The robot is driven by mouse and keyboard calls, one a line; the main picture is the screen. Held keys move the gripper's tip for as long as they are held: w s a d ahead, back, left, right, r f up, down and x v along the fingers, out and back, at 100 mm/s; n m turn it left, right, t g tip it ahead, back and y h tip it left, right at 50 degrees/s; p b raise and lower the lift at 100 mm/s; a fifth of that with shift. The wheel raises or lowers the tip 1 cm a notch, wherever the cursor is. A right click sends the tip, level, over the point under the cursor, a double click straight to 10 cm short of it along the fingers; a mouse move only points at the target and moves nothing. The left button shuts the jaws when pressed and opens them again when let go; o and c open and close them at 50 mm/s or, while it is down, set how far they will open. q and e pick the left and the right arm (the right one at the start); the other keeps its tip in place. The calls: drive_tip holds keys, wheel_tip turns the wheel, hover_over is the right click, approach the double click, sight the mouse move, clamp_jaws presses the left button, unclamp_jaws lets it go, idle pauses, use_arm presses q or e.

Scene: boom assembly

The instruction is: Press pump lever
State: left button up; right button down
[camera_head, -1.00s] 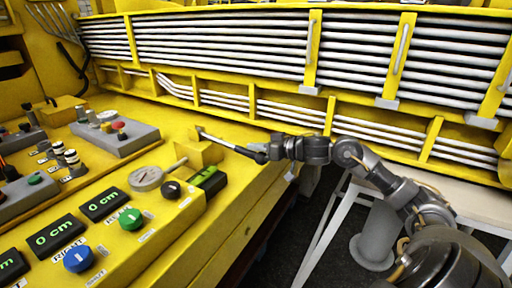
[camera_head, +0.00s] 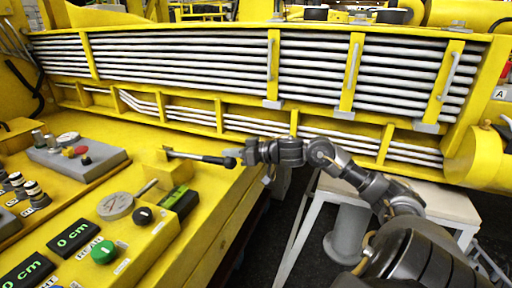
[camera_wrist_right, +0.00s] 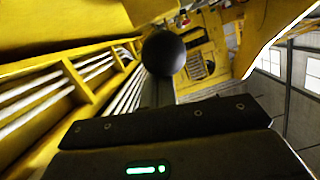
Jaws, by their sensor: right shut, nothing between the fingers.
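The pump lever (camera_head: 200,157) is a silver rod with a black handle and a round black knob at its end. It extends to the right from a yellow block (camera_head: 160,172) on the console and slopes slightly down in the head view. My right gripper (camera_head: 246,154) is just right of the knob and a little above it in the picture. It is shut and empty. In the right wrist view the black knob (camera_wrist_right: 164,53) shows just beyond the dark gripper body. I cannot tell whether they touch. My left gripper is not in view.
A round gauge (camera_head: 115,206), a black knob (camera_head: 143,216) and a green knob (camera_head: 104,251) are on the yellow console left of the lever. A yellow frame with silver pipes (camera_head: 180,55) stands behind. A light table (camera_head: 440,202) is at right.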

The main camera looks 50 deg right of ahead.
drive_tip(key=b+v, duration=0.1)
drive_tip(key=v, duration=0.7)
drive_tip(key=shift+s+f, duration=0.2)
drive_tip(key=shift+f, duration=0.1)
idle(1.3)
